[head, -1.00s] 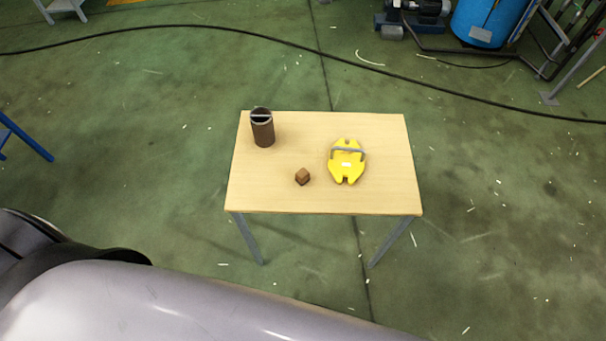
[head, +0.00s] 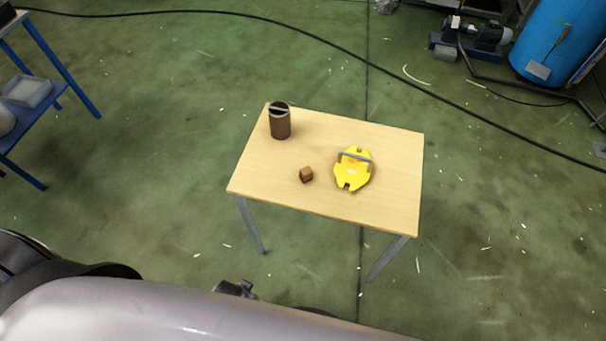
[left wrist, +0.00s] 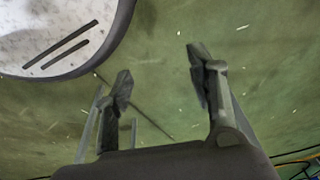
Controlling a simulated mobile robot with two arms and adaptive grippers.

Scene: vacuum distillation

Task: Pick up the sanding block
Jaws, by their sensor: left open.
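The sanding block appears to be the small brown block (head: 306,174) lying on the light wooden table (head: 250,180), near its front edge in the head view. It stands apart from the other things on the table. My left gripper (left wrist: 160,72) is open and empty in the left wrist view, with only green floor between its fingers. The block does not show in that view. In the head view a small dark part (head: 236,288) pokes out above my grey body at the bottom; I cannot tell which part it is. My right gripper is not in view.
A dark brown cylinder (head: 280,122) stands at the table's back left. A yellow plate with a grey handle (head: 353,170) lies right of the block. A blue-framed bench (head: 50,60) is at far left. A black cable (head: 300,25) crosses the floor behind. Floor around the table is clear.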

